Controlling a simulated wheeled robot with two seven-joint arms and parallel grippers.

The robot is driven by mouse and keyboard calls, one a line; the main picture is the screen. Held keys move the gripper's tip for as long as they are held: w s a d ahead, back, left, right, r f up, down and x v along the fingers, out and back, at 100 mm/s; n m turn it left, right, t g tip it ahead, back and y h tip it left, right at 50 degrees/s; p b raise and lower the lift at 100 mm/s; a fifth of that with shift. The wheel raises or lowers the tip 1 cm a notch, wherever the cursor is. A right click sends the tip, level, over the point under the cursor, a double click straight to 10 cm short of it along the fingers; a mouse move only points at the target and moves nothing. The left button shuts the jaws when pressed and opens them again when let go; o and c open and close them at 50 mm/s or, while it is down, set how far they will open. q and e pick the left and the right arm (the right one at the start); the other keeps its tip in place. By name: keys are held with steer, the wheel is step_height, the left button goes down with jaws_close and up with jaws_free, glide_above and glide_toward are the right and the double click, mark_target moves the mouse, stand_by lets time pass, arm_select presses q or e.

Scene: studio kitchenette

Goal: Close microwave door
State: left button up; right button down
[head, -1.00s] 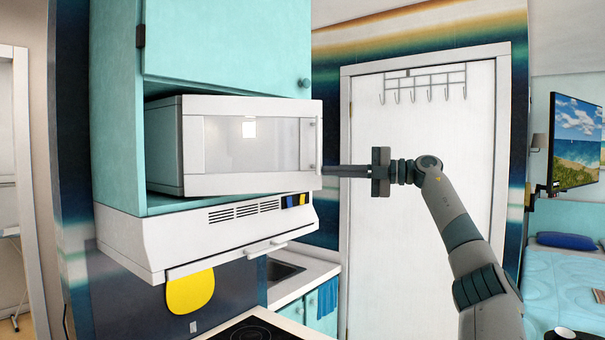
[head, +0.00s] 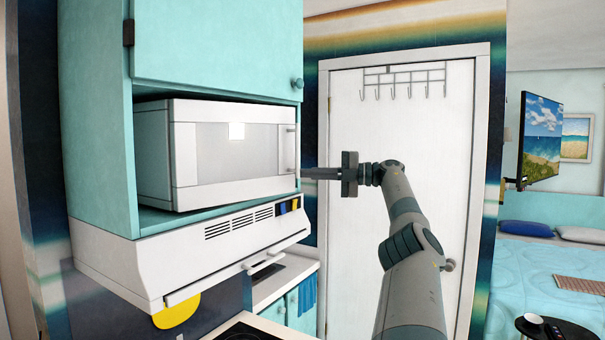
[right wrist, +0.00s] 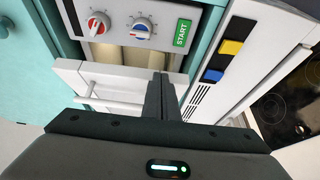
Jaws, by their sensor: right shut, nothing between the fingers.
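The white microwave (head: 152,155) sits in the open bay of the teal cabinet. Its door (head: 184,155), with a pale window and a handle (head: 291,150) at the right, stands partly open. In the right wrist view the door (right wrist: 125,80) stands out in front of the control panel (right wrist: 130,18), which has two knobs and a green START button. My right gripper (head: 304,173) is shut and empty, with its fingertips at the door's right edge. In the right wrist view its fingers (right wrist: 160,80) reach the door's edge; contact is hard to tell. My left gripper is out of view.
The teal upper cabinet (head: 215,45) is above the microwave. The white range hood (head: 190,255) is just below, with a stove (head: 245,332) and counter lower down. A white door (head: 400,130) with hooks stands behind my right arm. A bed is at the right.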

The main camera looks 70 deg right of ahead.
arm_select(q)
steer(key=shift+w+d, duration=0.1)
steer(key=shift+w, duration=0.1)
arm_select(e)
steer(key=shift+w+r, duration=0.15)
steer(key=shift+w, duration=0.1)
steer(key=shift+s+d, duration=0.1)
